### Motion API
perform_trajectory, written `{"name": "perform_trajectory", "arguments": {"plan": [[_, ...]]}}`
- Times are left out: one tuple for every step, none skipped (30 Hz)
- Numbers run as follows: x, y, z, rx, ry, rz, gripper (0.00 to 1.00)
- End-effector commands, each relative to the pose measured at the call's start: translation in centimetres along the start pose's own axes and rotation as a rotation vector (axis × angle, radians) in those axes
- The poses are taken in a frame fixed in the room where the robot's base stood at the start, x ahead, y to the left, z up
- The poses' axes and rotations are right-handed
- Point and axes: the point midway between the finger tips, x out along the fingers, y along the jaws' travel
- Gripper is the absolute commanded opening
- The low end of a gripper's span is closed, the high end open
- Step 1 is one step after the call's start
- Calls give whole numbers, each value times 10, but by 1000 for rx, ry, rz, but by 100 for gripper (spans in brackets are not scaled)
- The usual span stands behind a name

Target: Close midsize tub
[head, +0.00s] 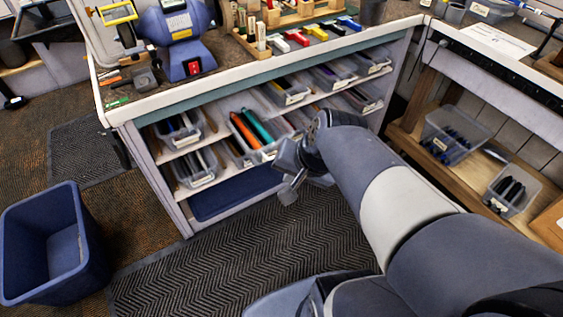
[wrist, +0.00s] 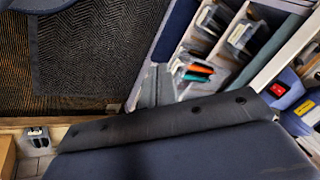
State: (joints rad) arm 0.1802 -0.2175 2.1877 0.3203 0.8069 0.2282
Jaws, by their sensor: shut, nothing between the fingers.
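A clear tub holding orange and teal grips (head: 268,152) is on the lower shelf of the workbench, left of my arm in the head view. Its labelled front appears to stand out past the shelf edge; how far is hard to tell. The midsize label cannot be read. The tub also shows in the wrist view (wrist: 196,72), with its coloured grips inside. My gripper (head: 289,190) is shut and empty, in front of the shelves, just right of and below the tub in the head view. It looks apart from the tub. Part of the shelf behind is hidden by my arm.
Other tubs stand beside and above, such as one at the left (head: 197,170) and one on the upper shelf (head: 288,90). A blue bin (head: 60,245) stands on the floor. A side bench at the right holds more tubs (head: 455,135). The dark mat (head: 210,280) is clear.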

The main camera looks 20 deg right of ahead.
Motion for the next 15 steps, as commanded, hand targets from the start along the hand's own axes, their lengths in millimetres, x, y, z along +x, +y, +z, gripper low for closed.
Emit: {"name": "perform_trajectory", "arguments": {"plan": [[27,7,-5,55,9,-15,0],[35,8,-10,87,14,-25,0],[45,10,-17,129,24,-39,0],[53,11,-22,161,30,-49,0],[60,13,-27,193,36,-60,0],[71,15,-34,236,46,-73,0],[79,17,-39,268,53,-84,0],[86,19,-45,299,60,-94,0],[97,22,-52,343,68,-107,0],[104,25,-58,374,76,-118,0],[112,28,-63,406,83,-128,0],[122,32,-71,450,94,-142,0],[130,35,-76,481,99,-152,0],[137,38,-82,511,107,-162,0],[145,42,-89,551,117,-175,0]]}}
